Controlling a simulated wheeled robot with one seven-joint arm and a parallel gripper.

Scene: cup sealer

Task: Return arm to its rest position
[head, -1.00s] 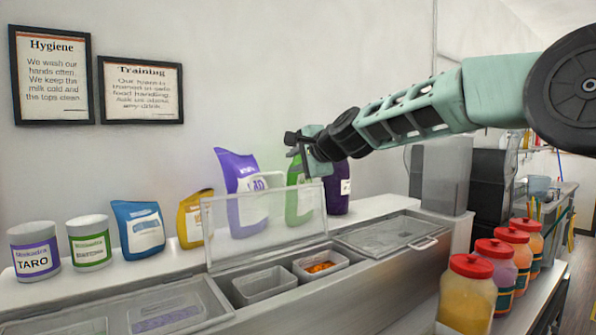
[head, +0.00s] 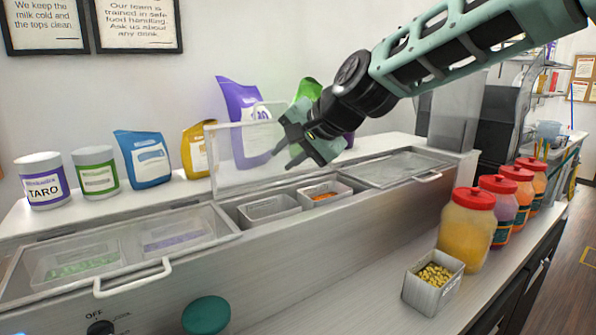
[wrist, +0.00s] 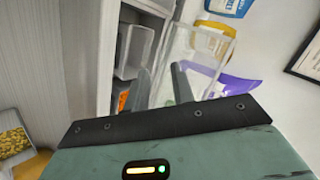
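My arm reaches in from the upper right in the head view. My gripper (head: 283,150) hangs over the refrigerated topping counter (head: 205,255), in front of the raised clear lid (head: 228,160) and above the open bins. In the wrist view, the two dark fingers of my gripper (wrist: 163,85) stand apart with nothing visible between them. The clear lid also shows beyond the fingers in the wrist view (wrist: 205,45). The gripper hides part of the green bag (head: 309,88) and of a dark purple bag behind it.
An empty bin (head: 268,210) and a bin of orange topping (head: 324,193) sit below my gripper. Several red-lidded jars (head: 468,228) and a small bin of yellow pieces (head: 433,283) stand at the right. Pouches and tubs line the back shelf. The counter front at centre right is clear.

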